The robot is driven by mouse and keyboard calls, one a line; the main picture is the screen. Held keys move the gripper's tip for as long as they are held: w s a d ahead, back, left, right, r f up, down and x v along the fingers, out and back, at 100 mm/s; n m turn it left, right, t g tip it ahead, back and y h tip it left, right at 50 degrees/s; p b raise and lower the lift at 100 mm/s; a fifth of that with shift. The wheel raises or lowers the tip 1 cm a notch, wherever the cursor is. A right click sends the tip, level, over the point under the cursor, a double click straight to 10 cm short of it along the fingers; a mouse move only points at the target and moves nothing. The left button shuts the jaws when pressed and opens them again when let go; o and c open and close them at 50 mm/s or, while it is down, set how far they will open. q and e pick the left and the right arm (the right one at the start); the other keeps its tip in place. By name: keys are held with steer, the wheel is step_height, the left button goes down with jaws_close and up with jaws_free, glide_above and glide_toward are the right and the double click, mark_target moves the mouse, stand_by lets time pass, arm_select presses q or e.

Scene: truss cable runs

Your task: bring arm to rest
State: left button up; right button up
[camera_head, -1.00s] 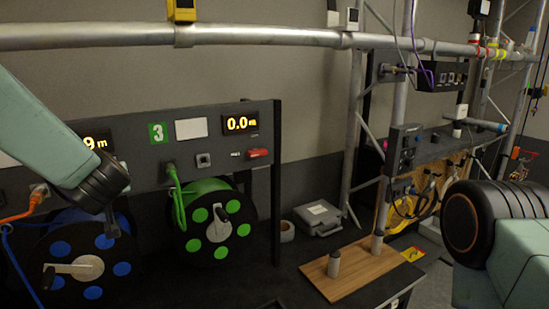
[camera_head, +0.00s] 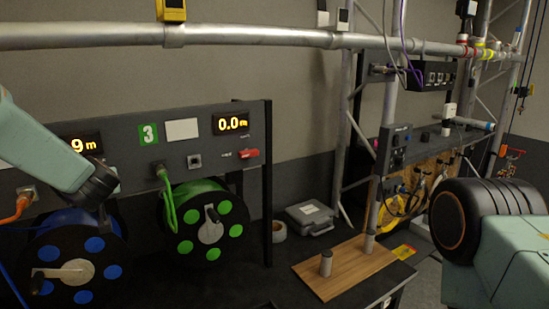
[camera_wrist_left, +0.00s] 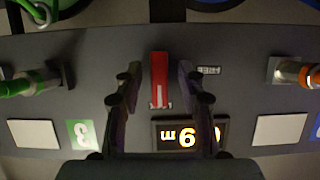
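My left arm (camera_head: 60,160) comes in from the left in the head view, in front of the reel panel (camera_head: 190,153); its fingertips cannot be made out there. In the left wrist view my left gripper (camera_wrist_left: 158,88) has its two fingers apart. A red lever (camera_wrist_left: 159,78) on the panel shows between them, with visible gaps to both fingers; how far beyond the tips it lies I cannot tell. My right arm (camera_head: 490,235) fills the lower right of the head view, and its gripper is out of frame.
A blue cable reel (camera_head: 75,245) and a green cable reel (camera_head: 205,228) sit below the panel. A horizontal truss tube (camera_head: 250,37) crosses above. A wooden board (camera_head: 345,268) with two upright cylinders, a tape roll (camera_head: 279,231) and a grey case (camera_head: 311,218) lie on the black bench.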

arm_select(q)
steer(key=v, duration=1.2)
steer(key=w+a+f+n+t+h, duration=0.2)
steer(key=w+a+f+n, duration=0.2)
steer(key=w, duration=0.5)
steer(key=shift+a+f+n+h, duration=0.4)
steer(key=shift+a+n, duration=0.1)
steer(key=shift+a, duration=0.6)
steer(key=shift+w, duration=0.1)
